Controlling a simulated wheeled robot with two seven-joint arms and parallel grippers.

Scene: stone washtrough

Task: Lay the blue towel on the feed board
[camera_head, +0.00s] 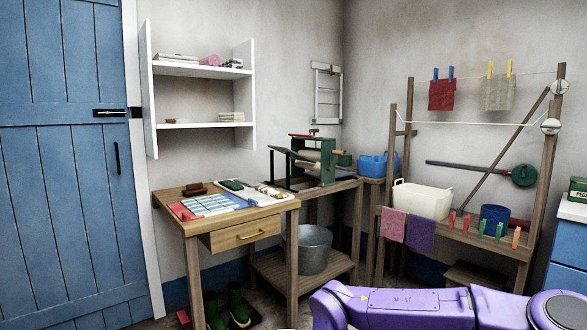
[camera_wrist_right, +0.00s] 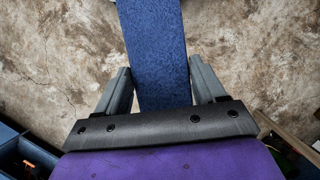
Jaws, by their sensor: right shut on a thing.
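The blue towel (camera_wrist_right: 153,35) shows in the right wrist view as a flat blue strip running up between the fingers of my right gripper (camera_wrist_right: 160,70). The right gripper is shut on it. In the head view only my purple right arm shows at the bottom right; its gripper and the towel are out of that picture. A green wringer (camera_head: 327,162) with pale rollers stands on a wooden stand at the centre. A dark flat board (camera_head: 281,163) is at its left side; I cannot tell for sure that this is the feed board. My left gripper is not in view.
A wooden table (camera_head: 200,228) with cloths and small items stands left of the wringer. A metal bucket (camera_head: 309,250) sits below. A blue basin (camera_head: 378,166), a white tub (camera_head: 421,201) and a wooden drying frame (camera_head: 547,150) with hung cloths are to the right.

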